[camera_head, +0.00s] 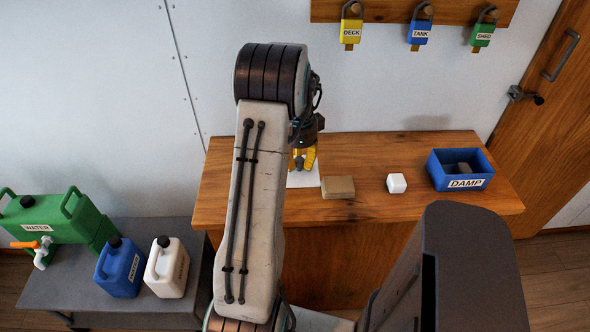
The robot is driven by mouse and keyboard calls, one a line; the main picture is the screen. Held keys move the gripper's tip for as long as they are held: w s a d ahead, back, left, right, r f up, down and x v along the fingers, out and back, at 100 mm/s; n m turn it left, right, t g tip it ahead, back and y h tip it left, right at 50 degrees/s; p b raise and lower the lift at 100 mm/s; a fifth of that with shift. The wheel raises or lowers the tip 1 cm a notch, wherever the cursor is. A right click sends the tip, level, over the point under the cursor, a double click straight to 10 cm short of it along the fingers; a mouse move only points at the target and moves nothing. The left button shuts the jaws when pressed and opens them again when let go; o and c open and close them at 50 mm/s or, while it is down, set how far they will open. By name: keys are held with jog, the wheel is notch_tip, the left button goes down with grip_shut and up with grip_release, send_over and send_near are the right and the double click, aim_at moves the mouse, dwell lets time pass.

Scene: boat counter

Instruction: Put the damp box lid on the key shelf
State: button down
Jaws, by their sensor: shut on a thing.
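My gripper (303,162) has yellow fingers and points down over the left part of the wooden counter. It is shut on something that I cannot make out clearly. A flat white piece (306,181) shows right below the fingertips, its left part hidden by my arm. I cannot tell whether it is held or lies on the counter. The blue box (450,184) marked DAMP stands open at the counter's right end, with dark things inside. A wooden board (375,11) on the wall, with yellow, blue and green tagged padlocks hanging from it, may be the key shelf.
A tan block (338,187) and a white block (397,183) stand on the counter (235,195). At lower left, a low grey table (60,292) holds a green water can (48,220), a blue can (121,268) and a white can (167,267). A wooden door (548,125) is at right.

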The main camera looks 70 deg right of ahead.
jog(key=shift+w+a+f+p, duration=0.4)
jog(key=shift+w+a+f, duration=0.05)
jog(key=shift+f+p, duration=0.8)
jog(key=shift+p, duration=0.45)
jog(key=shift+f, duration=1.15)
jog(key=c, duration=1.1)
grip_release()
jog(key=shift+f, duration=0.1)
notch_tip(320, 180, up, 10)
jog(key=shift+f+b, duration=0.2)
jog(key=shift+b, duration=0.55)
jog(key=shift+a+r+b, duration=0.1)
jog(key=shift+r+b, duration=0.75)
jog(key=shift+r, duration=0.45)
